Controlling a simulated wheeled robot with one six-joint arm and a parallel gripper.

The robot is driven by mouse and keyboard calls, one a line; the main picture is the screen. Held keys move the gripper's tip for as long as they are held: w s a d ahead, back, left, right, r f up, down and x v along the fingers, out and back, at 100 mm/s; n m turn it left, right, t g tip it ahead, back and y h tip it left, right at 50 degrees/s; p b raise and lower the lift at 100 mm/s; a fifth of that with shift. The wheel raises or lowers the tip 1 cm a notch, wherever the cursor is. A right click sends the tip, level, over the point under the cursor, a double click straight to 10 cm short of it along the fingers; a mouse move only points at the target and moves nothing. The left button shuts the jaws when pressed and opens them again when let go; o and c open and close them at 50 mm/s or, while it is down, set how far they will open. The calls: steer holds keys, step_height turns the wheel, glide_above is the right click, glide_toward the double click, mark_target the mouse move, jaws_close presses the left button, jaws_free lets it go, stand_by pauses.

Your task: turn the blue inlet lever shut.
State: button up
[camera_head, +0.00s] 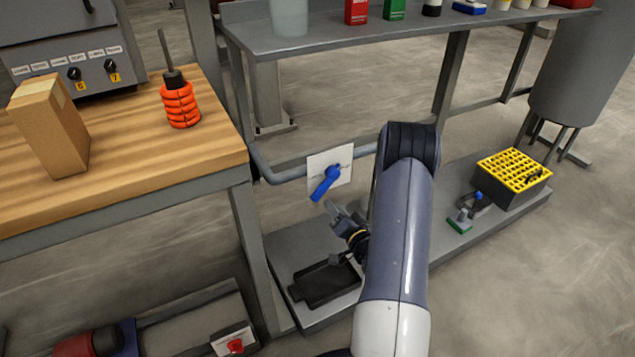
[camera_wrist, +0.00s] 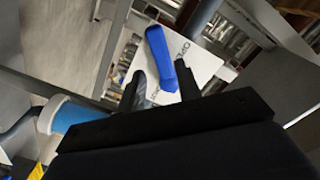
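The blue inlet lever (camera_head: 321,188) sits on a white plate (camera_head: 343,158) on a grey pipe (camera_head: 287,176). It slants down and left from its pivot, at an angle to the pipe. My gripper (camera_head: 337,213) is just below the lever's free end and appears apart from it. In the wrist view the lever (camera_wrist: 160,55) stands in front of the white plate (camera_wrist: 202,66), which has partly hidden lettering. My gripper (camera_wrist: 162,82) is open there, and the lever's lower end shows between its two dark fingers. Contact cannot be told.
A wooden-topped bench (camera_head: 130,160) stands left, a grey shelf (camera_head: 400,35) behind. A black tray (camera_head: 322,284) lies on the low platform below my gripper. A yellow-topped box (camera_head: 514,172) is at right. A blue cylinder (camera_wrist: 72,114) is left in the wrist view.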

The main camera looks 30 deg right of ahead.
mark_target(323, 193)
steer(key=w+b, duration=0.1)
steer(key=w, duration=0.9)
steer(key=shift+a+b, duration=0.2)
steer(key=shift+b, duration=0.15)
steer(key=shift+c, duration=0.4)
jaws_close()
